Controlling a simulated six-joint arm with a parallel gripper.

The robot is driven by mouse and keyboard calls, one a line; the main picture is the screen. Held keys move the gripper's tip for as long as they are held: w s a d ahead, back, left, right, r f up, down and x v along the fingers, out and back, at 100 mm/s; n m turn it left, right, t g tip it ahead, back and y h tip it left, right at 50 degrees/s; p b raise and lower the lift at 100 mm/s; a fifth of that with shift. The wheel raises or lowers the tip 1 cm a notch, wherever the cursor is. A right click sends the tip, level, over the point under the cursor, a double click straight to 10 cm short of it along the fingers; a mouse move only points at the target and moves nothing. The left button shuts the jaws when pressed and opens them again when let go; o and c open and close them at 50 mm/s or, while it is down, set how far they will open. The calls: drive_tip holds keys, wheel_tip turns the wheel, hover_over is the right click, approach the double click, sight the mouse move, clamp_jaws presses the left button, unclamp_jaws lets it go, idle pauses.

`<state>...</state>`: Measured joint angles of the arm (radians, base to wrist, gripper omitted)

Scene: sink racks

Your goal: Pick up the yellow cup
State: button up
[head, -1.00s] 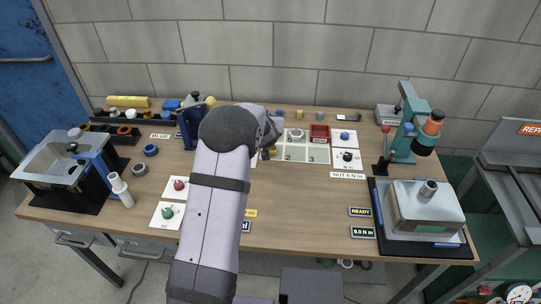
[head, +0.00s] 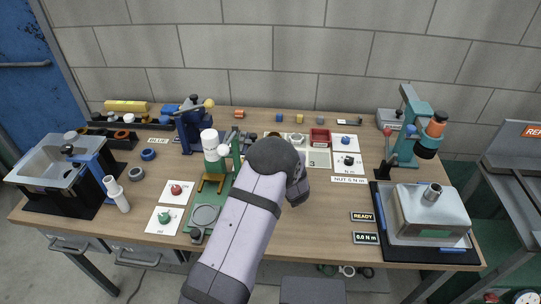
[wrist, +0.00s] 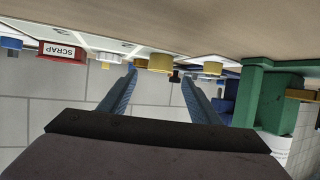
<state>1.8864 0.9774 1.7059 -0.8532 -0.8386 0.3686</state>
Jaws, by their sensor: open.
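In the wrist view, which looks upside down, a round yellow piece (wrist: 160,62) shows just beyond and between my fingertips, a gap away. It may be the yellow cup. In the head view a small yellow cup-like piece (head: 300,118) stands at the back of the table. I cannot tell which wrist-view piece it matches. My gripper (wrist: 158,78) is open, with nothing between its blue fingers. In the head view my arm hides the fingers.
A teal press (head: 409,125) stands right.

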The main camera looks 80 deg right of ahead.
drive_tip(key=shift+w+d+f+p, duration=0.2)
drive_tip(key=shift+d+p, duration=0.15)
drive_tip(key=shift+d, duration=0.15)
drive_tip(key=shift+p+x, duration=0.65)
drive_tip(key=shift+x, duration=1.35)
drive_tip(key=c, duration=1.1)
drive_tip(key=shift+r+b, duration=0.9)
drive_tip(key=shift+r, duration=4.1)
